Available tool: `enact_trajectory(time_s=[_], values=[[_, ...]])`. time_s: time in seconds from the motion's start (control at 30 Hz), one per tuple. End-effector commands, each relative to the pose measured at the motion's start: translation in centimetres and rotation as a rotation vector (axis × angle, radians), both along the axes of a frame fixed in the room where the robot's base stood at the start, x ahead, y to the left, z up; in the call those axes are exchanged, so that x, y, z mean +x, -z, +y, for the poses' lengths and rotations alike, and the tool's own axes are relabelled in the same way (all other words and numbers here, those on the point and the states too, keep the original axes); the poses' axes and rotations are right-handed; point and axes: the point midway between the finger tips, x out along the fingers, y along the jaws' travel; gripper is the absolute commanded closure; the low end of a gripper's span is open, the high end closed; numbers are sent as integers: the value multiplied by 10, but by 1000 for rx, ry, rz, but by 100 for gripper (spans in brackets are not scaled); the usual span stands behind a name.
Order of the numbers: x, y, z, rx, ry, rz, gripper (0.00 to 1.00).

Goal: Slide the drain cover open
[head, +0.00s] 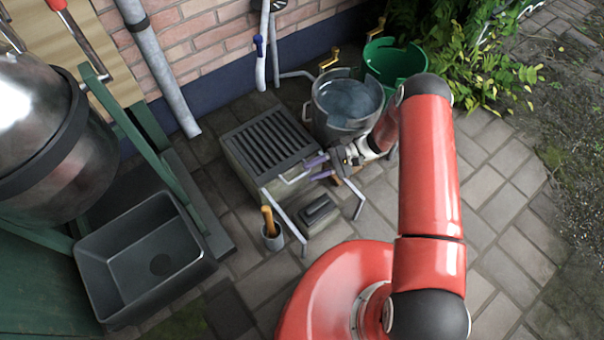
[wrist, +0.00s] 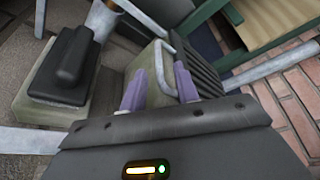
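The drain cover (head: 268,142) is a dark slatted grate on top of a pale block-like box (head: 240,172). A light metal bar handle (head: 293,176) sits at its near right end. My gripper (head: 317,167) is beside that handle, with its two purple fingers apart and pointing at it. In the wrist view, the handle (wrist: 164,68) shows beyond and between the open fingertips (wrist: 158,84), and the slats of the cover (wrist: 198,72) show behind the right finger. Whether the fingers touch the handle cannot be told.
A dark block-shaped object (head: 319,208) with pale metal bars around it stands near the box's front. A small cup (head: 272,237) with a wooden handle is left of it. A metal bucket (head: 347,100) and green bucket (head: 396,62) stand behind; a dark sink (head: 140,250) is left.

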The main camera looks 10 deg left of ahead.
Motion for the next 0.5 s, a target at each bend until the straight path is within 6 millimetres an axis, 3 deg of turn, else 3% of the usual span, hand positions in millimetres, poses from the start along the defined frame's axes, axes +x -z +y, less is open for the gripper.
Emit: enact_trajectory(time_s=[0.23, 0.5], values=[[-18, 8, 29, -1, -2, 1, 69], [-23, 10, 36, -2, -1, -1, 69]])
